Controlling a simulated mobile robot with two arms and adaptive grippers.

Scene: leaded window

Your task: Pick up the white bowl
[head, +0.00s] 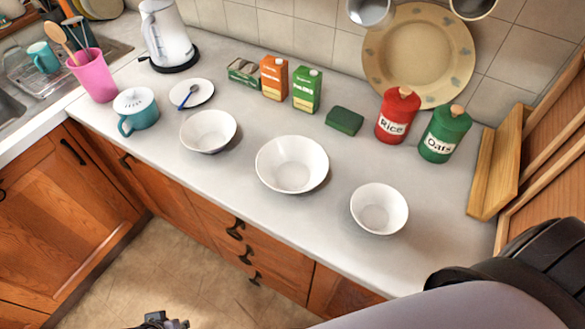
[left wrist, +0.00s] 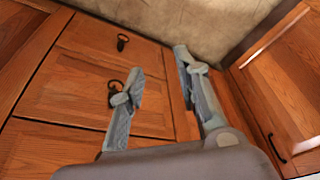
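Three white bowls stand upright in a row on the counter in the head view: a left one (head: 208,131), a larger middle one (head: 292,164) and a right one (head: 379,209). All look empty. My left gripper (left wrist: 158,68) is open and empty in the left wrist view, in front of the wooden cabinet fronts. In the head view only a bit of it shows at the bottom edge, below the counter and away from the bowls. My right arm comes in at the lower right; its gripper is out of view.
Behind the bowls stand a saucer with a spoon (head: 191,94), cartons (head: 307,89), a green sponge (head: 344,121), a rice canister (head: 397,116) and an oats canister (head: 445,133). The counter's front strip (head: 250,205) is clear.

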